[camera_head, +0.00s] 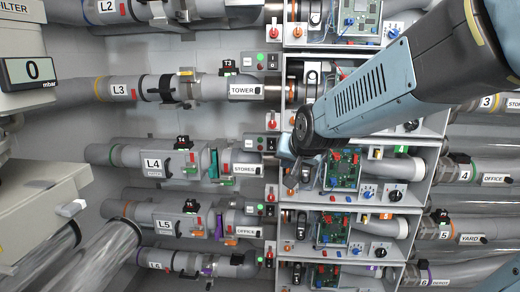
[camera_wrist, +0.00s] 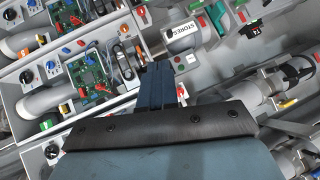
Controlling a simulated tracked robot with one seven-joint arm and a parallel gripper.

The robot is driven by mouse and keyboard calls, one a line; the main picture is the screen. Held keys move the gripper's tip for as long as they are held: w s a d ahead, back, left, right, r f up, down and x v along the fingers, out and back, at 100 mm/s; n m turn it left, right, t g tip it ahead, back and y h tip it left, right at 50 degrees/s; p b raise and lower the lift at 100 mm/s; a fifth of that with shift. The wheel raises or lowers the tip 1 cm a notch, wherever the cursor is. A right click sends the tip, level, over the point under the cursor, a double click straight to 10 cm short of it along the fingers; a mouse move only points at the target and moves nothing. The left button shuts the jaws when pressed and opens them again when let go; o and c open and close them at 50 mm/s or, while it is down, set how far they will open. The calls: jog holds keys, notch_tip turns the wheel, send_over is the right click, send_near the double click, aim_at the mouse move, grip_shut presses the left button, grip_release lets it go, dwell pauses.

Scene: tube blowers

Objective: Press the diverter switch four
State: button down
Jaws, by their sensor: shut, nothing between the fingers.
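The row-four bay, in line with the L4 "STORES" tube, holds a green circuit board (camera_head: 340,170), a panel with a blue switch (camera_head: 368,192) and a black knob (camera_head: 394,195). I read no diverter label on any control. My gripper (camera_head: 291,182) is at the left end of this bay and hides part of it. In the wrist view my gripper (camera_wrist: 158,75) is shut and empty, its dark blue fingers together. A black oval switch (camera_wrist: 126,58) is just left of the fingers. I cannot tell whether they touch anything.
Similar bays with boards (camera_head: 333,228) stand above and below, divided by pale shelf walls. Red rotary handles (camera_head: 270,210) run down their left side. Grey tubes (camera_head: 125,155) cross the left; clear tubes (camera_head: 100,255) are at lower left. My arm covers the upper right.

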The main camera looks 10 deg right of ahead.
aim_at(272, 143)
jog(key=w+a+f+m+t, duration=0.1)
jog(key=w+f+m+t, duration=0.15)
jog(key=w, duration=0.55)
jog(key=w+a+f+m+t, duration=0.1)
jog(key=w+f+m+t, duration=0.2)
jog(key=w, duration=0.5)
notch_tip(272, 143, down, 8)
jog(key=w+d+m+t+h, duration=0.1)
jog(key=m+t+h, duration=0.5)
jog(key=m, duration=0.6)
jog(key=shift+w+d+h, duration=0.35)
jog(key=shift+w+h, duration=0.45)
jog(key=shift+w, duration=0.05)
jog(key=shift+r, duration=0.1)
jog(key=x, duration=1.4)
